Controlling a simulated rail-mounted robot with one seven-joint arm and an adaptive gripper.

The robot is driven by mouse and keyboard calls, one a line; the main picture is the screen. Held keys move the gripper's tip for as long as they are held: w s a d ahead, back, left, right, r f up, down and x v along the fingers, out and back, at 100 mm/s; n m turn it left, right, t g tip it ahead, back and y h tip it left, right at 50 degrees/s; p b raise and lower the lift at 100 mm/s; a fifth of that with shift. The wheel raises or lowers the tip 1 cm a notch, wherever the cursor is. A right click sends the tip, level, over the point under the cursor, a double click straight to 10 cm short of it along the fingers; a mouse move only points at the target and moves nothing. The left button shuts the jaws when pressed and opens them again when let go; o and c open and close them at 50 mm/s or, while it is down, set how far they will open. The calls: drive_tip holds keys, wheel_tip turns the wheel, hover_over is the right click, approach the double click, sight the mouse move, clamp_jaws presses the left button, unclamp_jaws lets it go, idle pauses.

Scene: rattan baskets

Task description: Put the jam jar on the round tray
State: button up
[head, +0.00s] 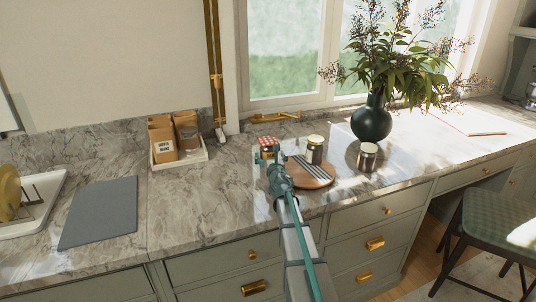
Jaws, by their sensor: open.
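A jar with a red-and-white checked lid (269,142), which looks like the jam jar, stands on the marble counter left of the round tray. The round wooden tray (318,179) has dark and light stripes. A glass jar with a pale lid (315,142) stands at its back edge. My gripper (268,156) is open, directly in front of the checked-lid jar in this view, and hides its lower part. I cannot tell whether the fingers are around the jar or only near it. My arm covers the tray's left edge.
Another lidded jar (367,158) stands right of the tray, with a dark green vase (371,120) of branches behind it. A white tray (182,160) with paper bags stands left. A grey mat (98,213) lies farther left.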

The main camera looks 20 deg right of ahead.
drive_tip(key=x, duration=0.3)
drive_tip(key=shift+w+f, duration=0.1)
drive_tip(key=shift+w, duration=0.25)
drive_tip(key=c, duration=1.7)
